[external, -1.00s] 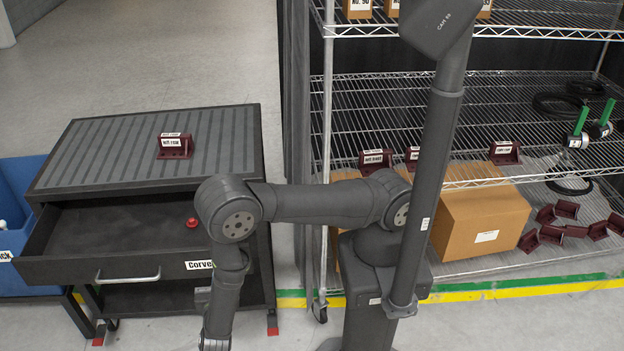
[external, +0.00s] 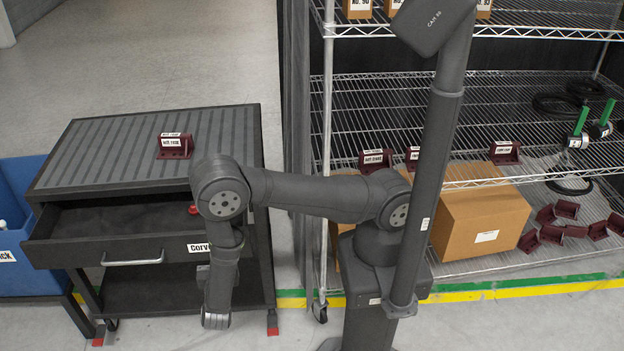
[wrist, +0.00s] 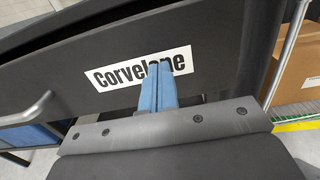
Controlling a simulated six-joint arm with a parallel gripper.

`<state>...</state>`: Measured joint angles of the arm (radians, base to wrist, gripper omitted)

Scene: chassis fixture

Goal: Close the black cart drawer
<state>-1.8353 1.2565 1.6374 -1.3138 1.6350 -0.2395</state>
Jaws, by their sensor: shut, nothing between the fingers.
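The black cart (external: 155,180) stands at the left in the external view. Its top drawer (external: 70,251) is partly pulled out, with a silver handle (external: 132,259) on its front. In the wrist view the drawer front (wrist: 205,40) with its white "Corvelone" label (wrist: 140,67) fills much of the picture. My gripper (wrist: 158,70) is shut and empty. Its blue fingertips overlap the label and appear to be at or very near the drawer front. In the external view my arm hides the drawer's right end, and my fingers are hidden there.
A dark red bracket (external: 174,146) sits on the cart top. A red button-like object (external: 193,209) is inside the drawer. A blue bin (external: 14,220) stands at the left. A wire shelf (external: 480,130) with boxes stands at the right.

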